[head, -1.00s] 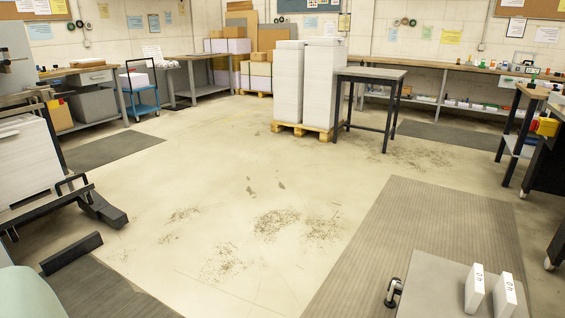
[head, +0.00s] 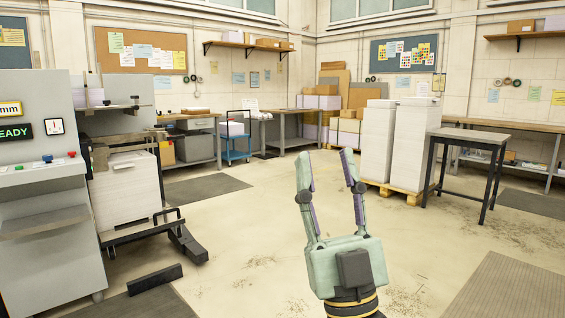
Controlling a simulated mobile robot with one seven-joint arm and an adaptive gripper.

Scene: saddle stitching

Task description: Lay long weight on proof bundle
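My gripper (head: 331,172) is in the lower middle of the head view, raised in front of the open floor. Its two fingers point up and stand apart, with nothing between them. I cannot make out a long weight or a proof bundle for certain in the current view.
A grey machine (head: 42,220) with a lit panel stands at the left, beside a stack of white paper (head: 126,190). Tall paper stacks (head: 414,145) stand on a pallet at the back, near a dark-legged table (head: 472,136). The floor (head: 250,235) in the middle is clear.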

